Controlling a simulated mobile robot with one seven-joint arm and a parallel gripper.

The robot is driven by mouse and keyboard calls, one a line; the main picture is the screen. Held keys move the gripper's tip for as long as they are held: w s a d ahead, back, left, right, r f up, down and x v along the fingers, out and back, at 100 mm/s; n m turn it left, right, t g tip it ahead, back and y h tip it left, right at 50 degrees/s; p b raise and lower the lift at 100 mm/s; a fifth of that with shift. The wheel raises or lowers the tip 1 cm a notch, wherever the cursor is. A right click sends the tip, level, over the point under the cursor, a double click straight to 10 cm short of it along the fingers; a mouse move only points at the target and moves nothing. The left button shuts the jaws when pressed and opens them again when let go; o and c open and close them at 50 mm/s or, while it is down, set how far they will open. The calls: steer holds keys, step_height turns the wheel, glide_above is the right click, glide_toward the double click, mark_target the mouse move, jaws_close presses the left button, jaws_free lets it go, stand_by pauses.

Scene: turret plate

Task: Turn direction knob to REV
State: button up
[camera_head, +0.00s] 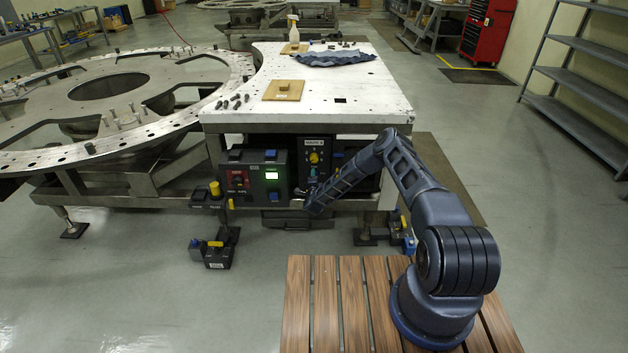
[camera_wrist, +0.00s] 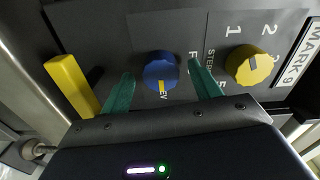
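The direction knob (camera_wrist: 161,70) is round and blue with a yellow pointer mark. In the wrist view the mark is at its lower edge, beside lettering that reads "EV", the rest covered. A letter "F" shows to its right. My gripper (camera_wrist: 160,72) is open, with one teal finger on each side of the knob. A gap shows between the knob and each finger, and I cannot tell how deep the fingertips reach. In the head view the end of my arm is in front of the dark control panel (camera_head: 315,143) and hides part of it.
A yellow step knob (camera_wrist: 250,65) with numbers around it sits just right of the right finger. A yellow bar (camera_wrist: 72,84) stands left of the left finger. A green-and-red panel (camera_head: 254,178) adjoins on the left; the white table (camera_head: 372,98) is above.

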steer(key=shift+s, duration=0.1)
steer(key=s, duration=1)
steer(key=shift+s, duration=0.3)
steer(key=shift+r, duration=0.15)
